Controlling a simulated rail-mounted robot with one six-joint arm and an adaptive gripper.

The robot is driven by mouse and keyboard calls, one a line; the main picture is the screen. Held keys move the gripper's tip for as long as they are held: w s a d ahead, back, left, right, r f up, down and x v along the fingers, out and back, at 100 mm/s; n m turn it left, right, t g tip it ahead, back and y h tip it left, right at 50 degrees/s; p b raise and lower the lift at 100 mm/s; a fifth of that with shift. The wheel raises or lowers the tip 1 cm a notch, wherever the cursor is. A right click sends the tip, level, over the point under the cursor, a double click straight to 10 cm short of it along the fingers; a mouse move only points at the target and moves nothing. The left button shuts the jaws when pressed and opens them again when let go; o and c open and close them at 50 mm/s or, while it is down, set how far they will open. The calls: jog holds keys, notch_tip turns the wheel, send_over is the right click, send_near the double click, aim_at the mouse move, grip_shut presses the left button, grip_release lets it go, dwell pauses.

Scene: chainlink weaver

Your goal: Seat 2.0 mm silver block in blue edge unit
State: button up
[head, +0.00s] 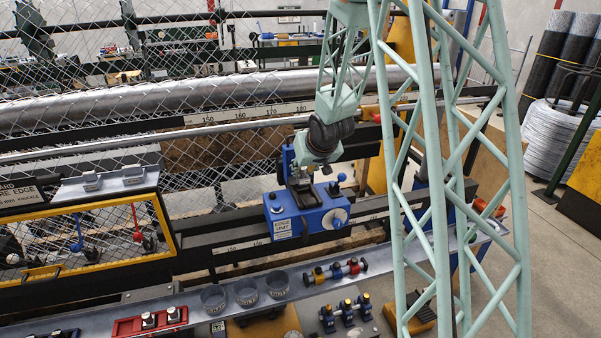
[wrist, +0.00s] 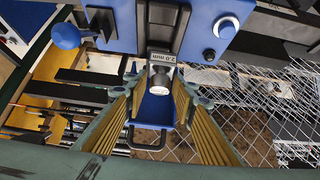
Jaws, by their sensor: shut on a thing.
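The blue edge unit (head: 312,224) sits on the dark rail in the middle of the head view, with a white "EDGE UNIT" label, a pale round button and blue ball knobs. It also fills the top of the wrist view (wrist: 205,35). My gripper (head: 300,178) reaches down to the unit's top. The block does not show clearly in the head view.
A red tray (head: 130,327) with silver blocks stands on the front shelf, beside clear cups (head: 247,292). More silver blocks (head: 92,181) lie on the plate at left. Chainlink mesh (head: 60,60) and a long roller (head: 200,95) run behind the unit.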

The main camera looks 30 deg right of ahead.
aim_at(308, 183)
jog(key=shift+d+r, duration=0.1)
jog(key=shift+d, duration=0.45)
jog(key=shift+f, duration=0.2)
jog(key=shift+f+b, duration=2.45)
jog(key=shift+f, duration=0.85)
jog(key=shift+r, duration=0.1)
jog(key=o, duration=0.9)
jog(key=shift+o, duration=0.2)
jog(key=shift+s, duration=0.1)
